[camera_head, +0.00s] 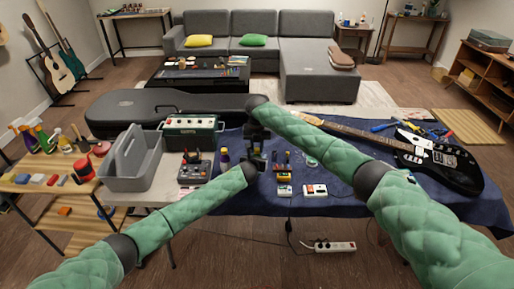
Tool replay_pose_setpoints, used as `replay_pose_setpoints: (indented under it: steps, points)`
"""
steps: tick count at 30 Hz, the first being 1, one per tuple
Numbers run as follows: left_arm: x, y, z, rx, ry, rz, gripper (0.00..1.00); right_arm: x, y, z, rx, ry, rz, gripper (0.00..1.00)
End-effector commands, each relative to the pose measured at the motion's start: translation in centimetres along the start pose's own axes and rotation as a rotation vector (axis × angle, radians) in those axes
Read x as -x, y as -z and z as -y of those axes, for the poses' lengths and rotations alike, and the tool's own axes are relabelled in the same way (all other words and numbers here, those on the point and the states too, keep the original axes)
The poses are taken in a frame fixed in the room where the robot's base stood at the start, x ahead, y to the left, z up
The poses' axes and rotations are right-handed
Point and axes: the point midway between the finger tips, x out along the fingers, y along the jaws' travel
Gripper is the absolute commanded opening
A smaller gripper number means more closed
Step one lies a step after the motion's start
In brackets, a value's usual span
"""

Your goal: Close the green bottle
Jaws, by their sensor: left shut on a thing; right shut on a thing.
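My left gripper (256,161) is at the end of the arm from the lower left, over the blue cloth. My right gripper (256,140) points down just above it, and the two meet or nearly meet. Both are dark and small here. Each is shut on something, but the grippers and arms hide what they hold. I cannot make out the green bottle or its cap between them. A small dark purple bottle with a yellow top (224,157) stands upright just left of the grippers.
The workbench with a blue cloth (340,203) holds pedals (315,190), a grey tote (133,160), a green amplifier (190,130) and a black electric guitar (440,165). Spray bottles (38,133) stand on the left side table. A power strip (334,247) lies on the floor.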

Motion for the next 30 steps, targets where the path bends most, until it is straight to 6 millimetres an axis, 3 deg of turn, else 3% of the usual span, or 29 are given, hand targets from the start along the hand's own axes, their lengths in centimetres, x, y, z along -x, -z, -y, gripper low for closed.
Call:
replay_pose_setpoints:
  steps: [13, 26, 27, 30]
  points:
    - [0.01, 0.0, 0.02, 0.0, 0.0, 0.0, 0.0, -0.06, 0.02, -0.05, -0.488, 0.0, 0.0, 0.0]
    - [0.01, 0.01, 0.05, 0.0, 0.001, 0.0, 0.0, 0.01, -0.02, -0.03, -0.556, -0.001, 0.0, 0.0]
    - [0.01, 0.01, 0.05, 0.0, 0.001, 0.0, 0.0, 0.01, -0.02, -0.03, -0.556, -0.001, 0.0, 0.31]
    - [0.01, 0.01, 0.05, 0.0, 0.001, 0.0, 0.0, 0.0, -0.02, -0.03, -0.555, -0.001, 0.0, 0.45]
